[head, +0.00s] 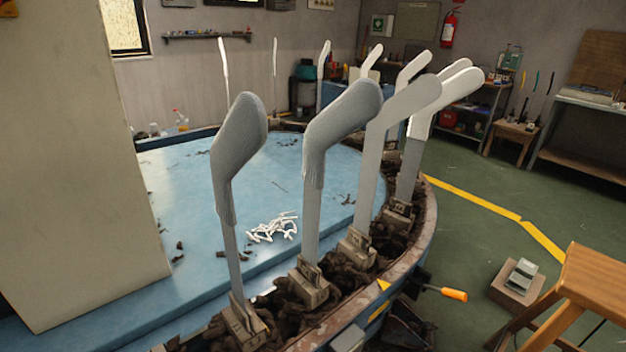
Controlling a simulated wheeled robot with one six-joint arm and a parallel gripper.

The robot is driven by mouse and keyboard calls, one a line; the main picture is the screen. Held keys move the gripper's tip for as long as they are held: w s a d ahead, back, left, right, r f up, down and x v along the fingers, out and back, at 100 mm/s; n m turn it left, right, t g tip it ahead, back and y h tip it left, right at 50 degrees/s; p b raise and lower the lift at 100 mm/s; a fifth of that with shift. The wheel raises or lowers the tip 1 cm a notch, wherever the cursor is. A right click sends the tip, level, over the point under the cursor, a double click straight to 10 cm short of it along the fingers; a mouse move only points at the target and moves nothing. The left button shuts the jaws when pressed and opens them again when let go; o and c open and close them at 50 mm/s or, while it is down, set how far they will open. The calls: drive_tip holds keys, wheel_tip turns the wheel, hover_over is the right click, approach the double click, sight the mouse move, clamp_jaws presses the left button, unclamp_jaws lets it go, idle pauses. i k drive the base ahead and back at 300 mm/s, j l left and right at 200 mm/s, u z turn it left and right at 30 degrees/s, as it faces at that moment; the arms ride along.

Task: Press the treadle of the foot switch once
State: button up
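What looks like the foot switch (521,277) sits low on the right, on a flat brown block (512,297) on the green floor. It is a small pale grey box with a sloped top, which I take to be the treadle. Nothing touches it in this view. Its small size hides whether the treadle is up or down. My gripper is not in view.
A wooden stool (596,275) stands close to the right of the foot switch. A round blue table (190,185) with upright sock boards (325,125), some wearing grey socks, fills the middle. An orange-handled lever (453,294) juts from its rim. Green floor lies between.

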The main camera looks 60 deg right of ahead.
sight(516, 278)
drive_tip(key=k+z, duration=0.1)
drive_tip(key=z, duration=1.1)
drive_tip(key=k+l+z, duration=0.1)
drive_tip(key=l+z, duration=0.7)
drive_tip(key=k+l+z, duration=0.1)
drive_tip(key=l+z, duration=0.3)
drive_tip(key=l, duration=0.5)
drive_tip(key=i+l+z, duration=0.15)
drive_tip(key=l, duration=0.3)
drive_tip(key=k+l, duration=0.05)
